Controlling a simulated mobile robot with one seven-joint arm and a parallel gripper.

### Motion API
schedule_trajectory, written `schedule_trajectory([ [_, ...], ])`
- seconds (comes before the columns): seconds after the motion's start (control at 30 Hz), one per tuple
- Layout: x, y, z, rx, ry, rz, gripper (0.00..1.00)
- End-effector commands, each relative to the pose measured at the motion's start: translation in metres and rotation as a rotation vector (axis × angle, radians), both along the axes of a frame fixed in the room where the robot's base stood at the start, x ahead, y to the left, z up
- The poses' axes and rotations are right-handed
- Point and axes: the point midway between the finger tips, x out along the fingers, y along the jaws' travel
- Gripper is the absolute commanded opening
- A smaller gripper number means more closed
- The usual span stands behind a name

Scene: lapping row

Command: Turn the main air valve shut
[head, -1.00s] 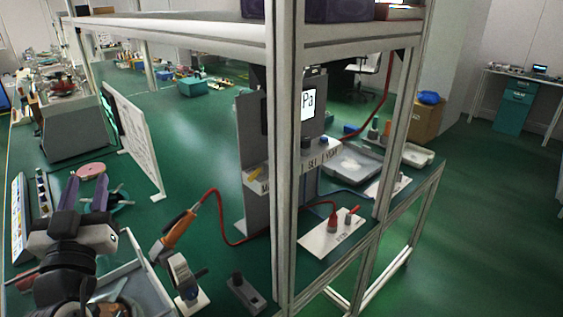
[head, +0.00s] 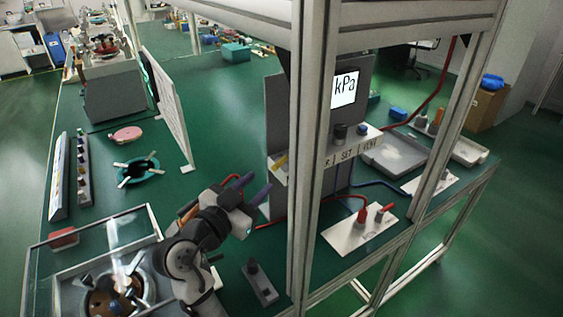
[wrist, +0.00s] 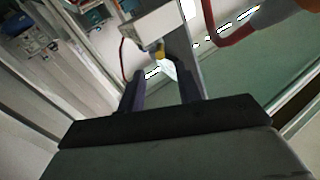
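A yellow lever (head: 280,163) shows at the left end of the white control box (head: 350,150) on the grey upright panel. The label under it is partly hidden by the frame post; I read an "R", then SET and VENT. I take this lever for the main air valve. My gripper (head: 251,187) is left of the panel and a little lower than the lever, fingers apart and empty. In the wrist view the yellow part (wrist: 160,52) shows beyond and between the two open fingertips (wrist: 160,86), apart from them. The lever's exact angle is unclear.
A metal frame post (head: 315,160) stands right of my gripper, before the panel. A white plate with red fittings (head: 360,226) and a grey switch block (head: 260,283) lie on the bench. A clear-walled box (head: 90,265) is at lower left. A red hose (head: 285,220) crosses behind the post.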

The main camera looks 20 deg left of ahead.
Motion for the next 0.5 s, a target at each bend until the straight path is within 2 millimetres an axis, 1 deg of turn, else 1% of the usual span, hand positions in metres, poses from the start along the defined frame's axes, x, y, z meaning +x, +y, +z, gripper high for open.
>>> schedule_trajectory([
  [0.03,0.012,-0.005,0.001,-0.001,0.001,-0.005,0.34],
  [0.1,0.027,-0.008,0.002,-0.002,0.000,-0.005,0.34],
  [0.23,0.053,-0.014,0.002,-0.002,0.000,-0.002,0.34],
  [0.4,0.077,-0.019,0.002,-0.002,0.000,-0.001,0.34],
  [0.5,0.085,-0.020,0.001,-0.001,-0.001,0.001,0.34],
])
